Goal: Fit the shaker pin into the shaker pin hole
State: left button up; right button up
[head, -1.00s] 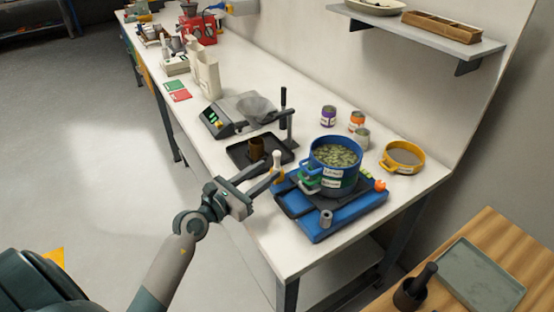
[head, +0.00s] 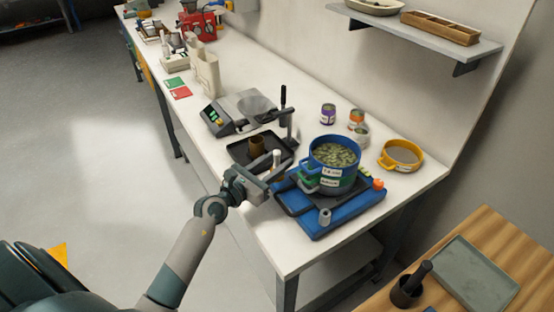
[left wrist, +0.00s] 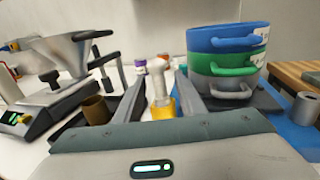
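The shaker pin (head: 277,157) has a white rounded top and stands upright at the shaker's left edge. In the left wrist view the pin (left wrist: 159,84) shows a yellow lower part. My left gripper (head: 273,168) is open, with its two fingers on either side of the pin; contact is not clear. The fingers also show in the left wrist view (left wrist: 166,82). The blue shaker base (head: 345,213) carries a grey upright cylinder (head: 325,217) with a dark opening on top, which may be the shaker pin hole. My right gripper is not in view.
Stacked blue, green and grey sieves (head: 335,168) stand on the shaker, close right of my left gripper. A black tray (head: 240,153) with a brown cup (head: 256,146) lies behind it. A scale (head: 222,120), several jars and a yellow sieve (head: 400,156) share the white bench.

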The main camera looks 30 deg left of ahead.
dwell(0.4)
pick_arm(q)
grip_shut()
notch_tip(320, 180, up, 9)
jog(key=shift+f, duration=0.2)
jog(key=shift+r, duration=0.7)
jog(key=shift+s, duration=0.15)
